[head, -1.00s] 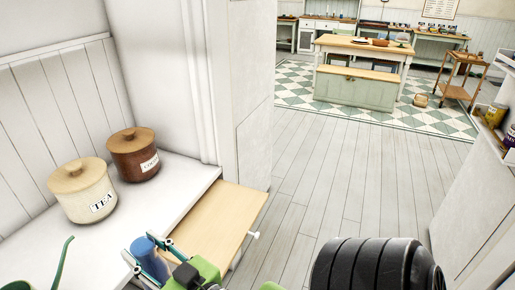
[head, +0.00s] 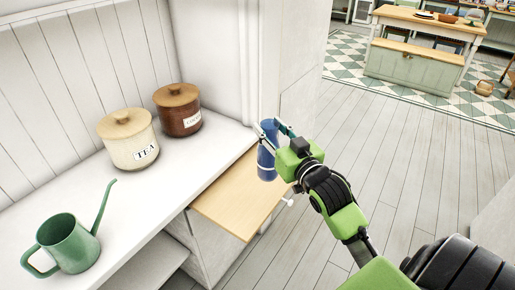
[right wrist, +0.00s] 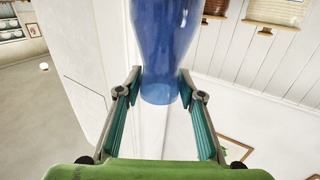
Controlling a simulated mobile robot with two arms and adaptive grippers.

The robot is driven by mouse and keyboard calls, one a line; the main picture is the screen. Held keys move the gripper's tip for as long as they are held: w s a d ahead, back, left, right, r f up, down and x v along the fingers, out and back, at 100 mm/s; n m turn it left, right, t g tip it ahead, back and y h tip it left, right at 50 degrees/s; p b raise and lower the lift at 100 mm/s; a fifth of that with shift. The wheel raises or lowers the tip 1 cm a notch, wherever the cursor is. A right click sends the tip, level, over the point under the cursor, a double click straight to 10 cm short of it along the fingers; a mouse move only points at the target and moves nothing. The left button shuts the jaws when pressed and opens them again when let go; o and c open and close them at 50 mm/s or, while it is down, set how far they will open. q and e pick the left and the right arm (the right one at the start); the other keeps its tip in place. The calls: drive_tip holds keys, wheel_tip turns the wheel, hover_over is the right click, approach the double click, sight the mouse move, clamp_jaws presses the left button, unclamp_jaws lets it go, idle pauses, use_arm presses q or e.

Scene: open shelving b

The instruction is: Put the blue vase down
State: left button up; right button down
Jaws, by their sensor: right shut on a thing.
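The blue vase (head: 266,160) is held upright in my right gripper (head: 272,130), near the back right part of the wooden pull-out board (head: 235,198). In the right wrist view the vase (right wrist: 165,45) sits between the two fingers of my right gripper (right wrist: 163,88), which are shut on it. I cannot tell whether the base of the vase touches the board. My left gripper is not in view.
A tea canister (head: 128,140) and a brown canister (head: 178,110) stand on the white counter (head: 130,210). A green watering can (head: 68,243) is at its front left. The front part of the board is bare. A white wall post rises behind.

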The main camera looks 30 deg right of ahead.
sight(271, 161)
drive_tip(key=w+f, duration=0.5)
drive_tip(key=f, duration=0.4)
drive_tip(key=shift+w, duration=0.25)
drive_tip(key=shift+a+f, duration=0.1)
drive_tip(key=shift+f, duration=0.1)
drive_tip(key=c, duration=1.4)
unclamp_jaws()
drive_tip(key=shift+s+r, duration=0.1)
drive_tip(key=s, duration=0.4)
drive_tip(key=s+a, duration=0.1)
drive_tip(key=s, duration=0.3)
drive_tip(key=s+b, duration=0.1)
drive_tip(key=s, duration=0.2)
drive_tip(key=shift+s+a, duration=0.25)
drive_tip(key=shift+s, duration=0.15)
